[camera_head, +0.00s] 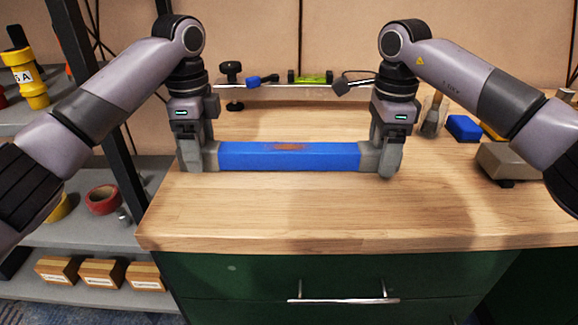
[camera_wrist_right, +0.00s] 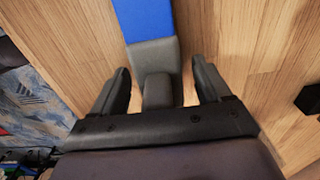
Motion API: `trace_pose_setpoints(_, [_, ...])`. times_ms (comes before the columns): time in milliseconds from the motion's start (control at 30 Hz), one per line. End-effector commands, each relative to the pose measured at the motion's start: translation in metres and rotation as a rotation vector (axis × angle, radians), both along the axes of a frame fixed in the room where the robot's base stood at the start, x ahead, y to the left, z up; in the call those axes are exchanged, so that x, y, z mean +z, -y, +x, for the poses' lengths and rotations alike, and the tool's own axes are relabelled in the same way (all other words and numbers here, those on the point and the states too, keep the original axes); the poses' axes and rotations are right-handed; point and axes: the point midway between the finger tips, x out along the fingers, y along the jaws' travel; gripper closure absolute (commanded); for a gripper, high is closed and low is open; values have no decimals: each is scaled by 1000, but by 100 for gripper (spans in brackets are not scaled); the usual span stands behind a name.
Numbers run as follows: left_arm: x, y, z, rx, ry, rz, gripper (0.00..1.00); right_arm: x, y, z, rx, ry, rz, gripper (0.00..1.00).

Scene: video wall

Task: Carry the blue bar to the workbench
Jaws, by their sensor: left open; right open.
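The blue bar (camera_head: 290,156) lies level on the wooden workbench (camera_head: 330,215), with a grey piece at each end and a reddish patch on its upper middle. My left gripper (camera_head: 190,155) is at the bar's left end. My right gripper (camera_head: 388,150) is at its right end. In the right wrist view the open fingers of my right gripper (camera_wrist_right: 162,90) stand on both sides of the bar's grey end (camera_wrist_right: 155,58), with gaps showing. Part of the blue length (camera_wrist_right: 143,18) shows above it. The left fingers are partly hidden against the grey end, and both grippers are open.
A metal rail with a green level (camera_head: 312,78) lies behind the bar. A cup with a brush (camera_head: 432,115), a blue block (camera_head: 464,128) and a grey-beige tool (camera_head: 505,162) are at the right. A shelf (camera_head: 90,235) stands left. The bench front is clear.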

Motion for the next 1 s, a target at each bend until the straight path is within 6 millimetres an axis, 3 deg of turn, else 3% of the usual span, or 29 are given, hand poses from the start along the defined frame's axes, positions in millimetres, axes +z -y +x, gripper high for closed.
trace_pose_setpoints(300, [61,0,0,0,6,0,23,0,0,0,-1,0,0,23])
trace_pose_setpoints(500, [91,0,0,0,4,1,23,0,0,0,-1,0,0,23])
trace_pose_setpoints(833, [115,0,0,-1,1,0,23,2,0,0,-1,1,0,23])
trace_pose_setpoints(1000, [116,0,0,-1,1,-1,23,20,0,0,-1,3,0,23])
